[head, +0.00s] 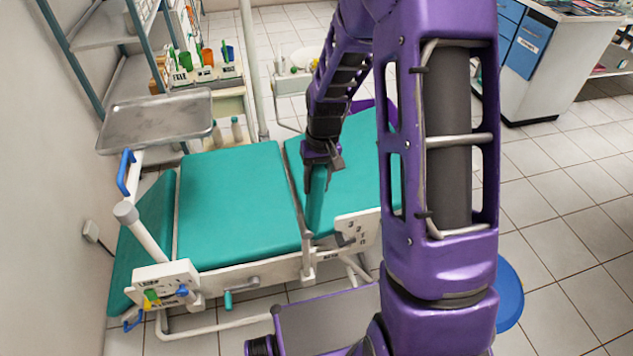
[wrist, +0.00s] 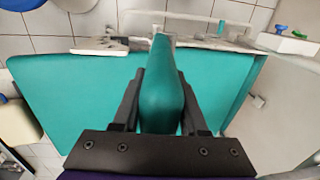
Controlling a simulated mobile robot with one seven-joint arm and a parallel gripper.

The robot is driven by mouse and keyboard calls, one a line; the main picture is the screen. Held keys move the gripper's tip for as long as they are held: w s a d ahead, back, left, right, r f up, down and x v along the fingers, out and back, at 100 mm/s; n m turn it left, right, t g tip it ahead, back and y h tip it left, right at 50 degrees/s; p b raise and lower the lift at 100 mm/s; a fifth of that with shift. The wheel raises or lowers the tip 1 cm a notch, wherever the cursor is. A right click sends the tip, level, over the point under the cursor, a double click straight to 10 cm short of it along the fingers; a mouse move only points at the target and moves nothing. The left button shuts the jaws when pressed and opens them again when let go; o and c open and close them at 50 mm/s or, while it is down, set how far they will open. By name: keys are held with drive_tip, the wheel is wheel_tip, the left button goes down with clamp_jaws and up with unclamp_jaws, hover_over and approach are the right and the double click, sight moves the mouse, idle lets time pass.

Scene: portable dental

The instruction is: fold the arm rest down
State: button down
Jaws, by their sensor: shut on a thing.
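The arm rest (head: 316,205) is a narrow teal padded bar at the near side of the dental chair (head: 235,200). In the head view it stands roughly upright, its lower end by a pale bracket at the chair's near edge. My gripper (head: 318,180) is around its upper part. In the wrist view the arm rest (wrist: 161,95) runs between the two dark fingers of my gripper (wrist: 160,108), which close on it from both sides. The teal seat pad (wrist: 80,95) lies behind it. My arm hides part of the chair's right side in the head view.
A metal tray (head: 155,118) is on the chair's left. A white control box (head: 165,285) sits at the near left corner. A shelf with cups (head: 205,75) stands behind. A blue round seat (head: 510,295) is at right.

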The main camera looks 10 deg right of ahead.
drive_tip(key=shift+a+r, duration=0.1)
drive_tip(key=shift+a, duration=0.1)
idle(0.7)
drive_tip(key=shift+a+r+h, duration=0.1)
drive_tip(key=shift+a+h, duration=0.5)
drive_tip(key=shift+a, duration=0.25)
drive_tip(key=a+f+h+b, duration=0.3)
drive_tip(key=a+h, duration=0.2)
drive_tip(key=a, duration=0.2)
drive_tip(key=a+f+h+b, duration=0.3)
drive_tip(key=a+h, duration=0.3)
drive_tip(key=a, duration=0.1)
drive_tip(key=shift+a+f+h+b, duration=0.3)
drive_tip(key=shift+a+f+b, duration=0.05)
drive_tip(key=shift+a+b, duration=0.05)
drive_tip(key=shift+c, duration=2.2)
unclamp_jaws()
